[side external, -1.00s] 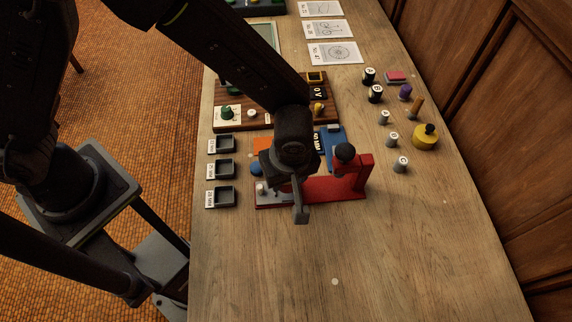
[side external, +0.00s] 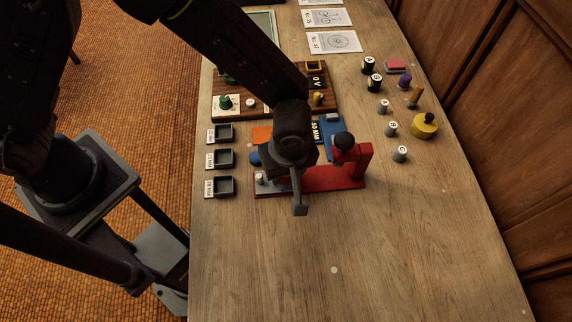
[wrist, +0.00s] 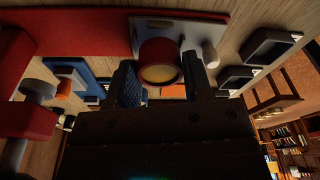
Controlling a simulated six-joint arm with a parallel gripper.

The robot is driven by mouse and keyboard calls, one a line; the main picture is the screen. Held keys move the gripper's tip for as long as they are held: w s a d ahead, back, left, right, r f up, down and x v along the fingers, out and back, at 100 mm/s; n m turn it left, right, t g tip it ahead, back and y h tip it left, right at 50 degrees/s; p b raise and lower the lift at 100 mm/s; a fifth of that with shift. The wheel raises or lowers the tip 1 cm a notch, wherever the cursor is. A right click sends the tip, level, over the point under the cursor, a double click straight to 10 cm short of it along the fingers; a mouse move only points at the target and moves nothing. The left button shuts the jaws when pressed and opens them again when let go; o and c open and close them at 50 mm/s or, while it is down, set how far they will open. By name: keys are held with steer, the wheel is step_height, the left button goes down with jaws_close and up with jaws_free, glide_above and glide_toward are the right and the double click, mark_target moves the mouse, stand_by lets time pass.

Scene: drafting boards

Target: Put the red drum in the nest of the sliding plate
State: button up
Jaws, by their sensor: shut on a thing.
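The red drum (wrist: 160,62), with a yellowish end face, is between the two fingers of my gripper (wrist: 162,84) in the wrist view. The grey sliding plate (wrist: 193,28) lies just beyond the drum, on the red base (wrist: 70,30). The drum hides part of the plate, so I cannot tell whether it touches it or sits in the nest. In the side view my gripper (side external: 299,196) is low over the red base (side external: 335,179). The left part of the plate (side external: 267,186) shows there; my arm hides the drum.
A red upright with a black knob (side external: 344,141) stands at the base's right end. Small dark trays (side external: 224,159) lie to the left. A wooden board with parts (side external: 242,91) is behind. Several small cylinders and a yellow weight (side external: 425,127) stand right. The front bench is clear.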

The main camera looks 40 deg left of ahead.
steer(key=shift+f, duration=0.55)
stand_by(1.1)
steer(key=o, duration=1.4)
steer(key=shift+c, duration=0.2)
steer(key=shift+s+a, duration=0.1)
steer(key=shift+s, duration=0.05)
steer(key=shift+c, duration=0.2)
steer(key=shift+r, duration=0.2)
steer(key=shift+c, duration=0.3)
steer(key=shift+o, duration=0.5)
steer(key=shift+r, duration=3.35)
